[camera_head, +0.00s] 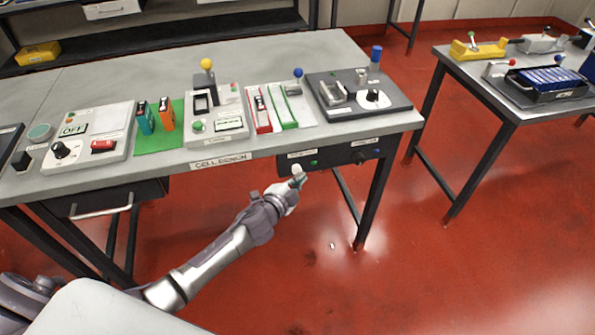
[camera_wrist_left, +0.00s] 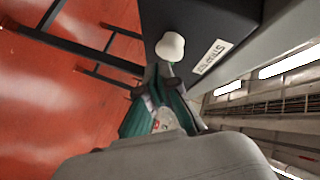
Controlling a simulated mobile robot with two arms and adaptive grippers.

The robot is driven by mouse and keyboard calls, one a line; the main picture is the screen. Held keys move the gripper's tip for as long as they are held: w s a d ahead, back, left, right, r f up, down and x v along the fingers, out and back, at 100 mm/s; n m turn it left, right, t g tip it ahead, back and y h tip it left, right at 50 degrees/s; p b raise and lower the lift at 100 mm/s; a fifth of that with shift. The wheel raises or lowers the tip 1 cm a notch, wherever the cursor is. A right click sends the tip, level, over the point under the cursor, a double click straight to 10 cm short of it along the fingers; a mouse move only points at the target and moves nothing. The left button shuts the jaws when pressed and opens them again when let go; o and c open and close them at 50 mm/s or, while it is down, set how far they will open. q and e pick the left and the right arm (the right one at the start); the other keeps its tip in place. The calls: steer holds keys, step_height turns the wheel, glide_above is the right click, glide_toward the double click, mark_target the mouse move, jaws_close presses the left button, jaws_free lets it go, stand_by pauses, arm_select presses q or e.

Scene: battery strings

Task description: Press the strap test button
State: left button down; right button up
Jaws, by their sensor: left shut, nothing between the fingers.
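The strap test button is a white round knob (camera_head: 297,169) on the front of a dark box (camera_head: 335,163) under the bench's right end. It shows large in the left wrist view (camera_wrist_left: 170,46), beside a white label (camera_wrist_left: 212,57) that seems to read STRAP TEST. My left gripper (camera_head: 299,179) is shut and empty, its fingertips right at the knob. In the left wrist view the fingertips (camera_wrist_left: 164,70) overlap the knob's near edge; I cannot tell whether they touch it or whether it is pushed in. My right gripper is not in view.
The cell bench (camera_head: 222,161) carries several testers and holders above the arm. A green light (camera_head: 314,163) and a dark knob (camera_head: 358,158) sit on the same box. A bench leg (camera_head: 372,205) stands to the right. Red floor below is free.

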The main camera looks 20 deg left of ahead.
arm_select(q)
steer(key=shift+w+a, duration=0.4)
steer(key=shift+w, duration=0.2)
stand_by(0.9)
stand_by(0.3)
steer(key=shift+s+d, duration=0.6)
steer(key=shift+s, duration=0.3)
steer(key=s+d, duration=0.1)
steer(key=s, duration=0.1)
steer(key=s+d, duration=0.1)
steer(key=s, duration=0.1)
steer(key=shift+d+p, duration=0.35)
steer(key=shift+d, duration=0.05)
stand_by(0.4)
